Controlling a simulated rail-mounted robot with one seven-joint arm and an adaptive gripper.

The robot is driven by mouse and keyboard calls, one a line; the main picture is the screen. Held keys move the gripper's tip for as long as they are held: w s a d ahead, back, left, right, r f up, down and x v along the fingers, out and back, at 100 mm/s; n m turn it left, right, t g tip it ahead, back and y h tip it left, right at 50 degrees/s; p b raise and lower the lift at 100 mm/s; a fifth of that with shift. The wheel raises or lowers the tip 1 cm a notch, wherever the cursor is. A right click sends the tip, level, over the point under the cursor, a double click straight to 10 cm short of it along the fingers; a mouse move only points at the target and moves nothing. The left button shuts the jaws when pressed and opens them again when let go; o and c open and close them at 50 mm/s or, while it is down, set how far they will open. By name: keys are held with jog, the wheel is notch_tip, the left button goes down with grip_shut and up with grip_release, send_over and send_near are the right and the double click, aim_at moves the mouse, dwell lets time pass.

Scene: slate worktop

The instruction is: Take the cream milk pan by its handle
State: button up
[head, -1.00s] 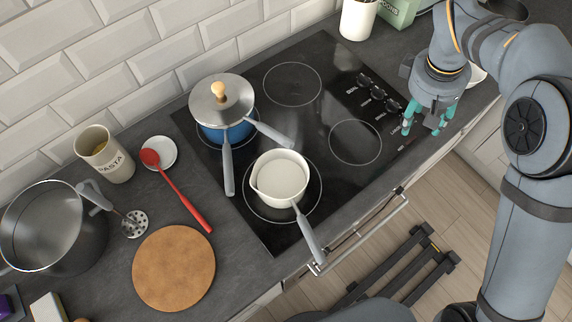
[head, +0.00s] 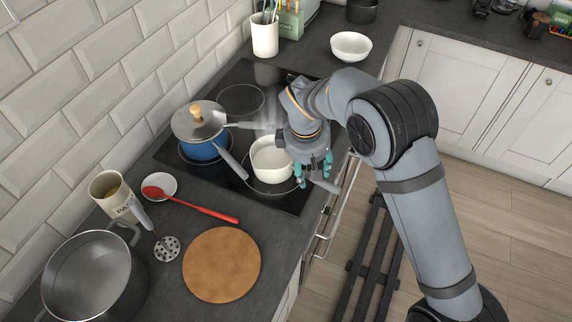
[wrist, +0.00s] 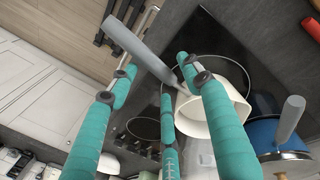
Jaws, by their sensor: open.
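The cream milk pan (head: 268,163) stands on the front burner of the black hob in the head view. Its grey handle (head: 326,184) points toward the worktop's front edge, partly hidden by my gripper. My gripper (head: 314,172) is open just right of the pan, with its teal fingers pointing down around the handle area. In the wrist view the pan (wrist: 236,92) lies beyond the fingers, and its handle (wrist: 138,48) runs across between the fingertips of my gripper (wrist: 155,72). Nothing is gripped; I cannot tell whether a finger touches the handle.
A blue lidded pan (head: 204,151) stands close behind the milk pan, its grey handle reaching toward it. A red spoon (head: 200,208), a round cork board (head: 222,264) and a large grey pot (head: 90,275) lie to the left. An oven rail (head: 340,215) runs along the front.

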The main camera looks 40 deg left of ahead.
jog(key=shift+w+a+f+p, duration=0.15)
jog(key=shift+w+f, duration=0.1)
jog(key=shift+f, duration=0.3)
jog(key=shift+w+d+f+p, duration=0.1)
jog(key=shift+w+f+p, duration=0.1)
jog(key=shift+f, duration=0.35)
jog(key=shift+s+f, duration=0.1)
jog(key=shift+f, duration=0.25)
jog(key=shift+c, duration=1.3)
jog(key=c, duration=0.9)
grip_shut()
jog(key=shift+a+r, duration=0.1)
jog(key=shift+a, duration=0.05)
